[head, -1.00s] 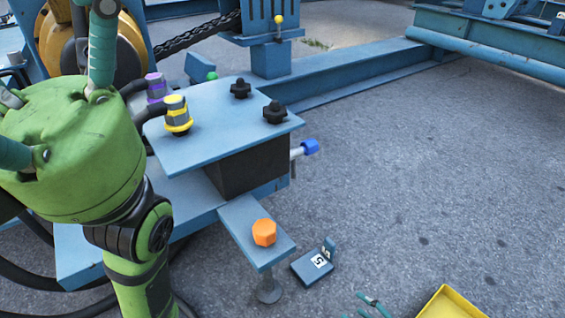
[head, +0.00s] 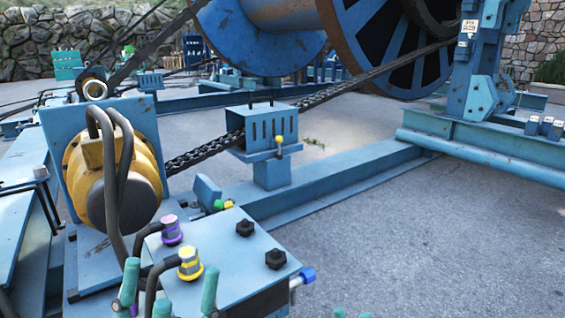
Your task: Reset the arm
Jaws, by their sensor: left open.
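My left gripper (head: 170,286) is at the bottom left of the head view. The rest of the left arm is below the frame. Only small green tips, probably of my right gripper (head: 352,314), show at the bottom edge. Their opening cannot be told.
A purple-collared fitting (head: 172,230) and black knobs (head: 275,259) stand on the box. A yellow motor (head: 112,176) with hoses stands behind left. A chain (head: 205,153) runs toward the large blue reel (head: 380,50). Paved ground (head: 410,240) at right is clear.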

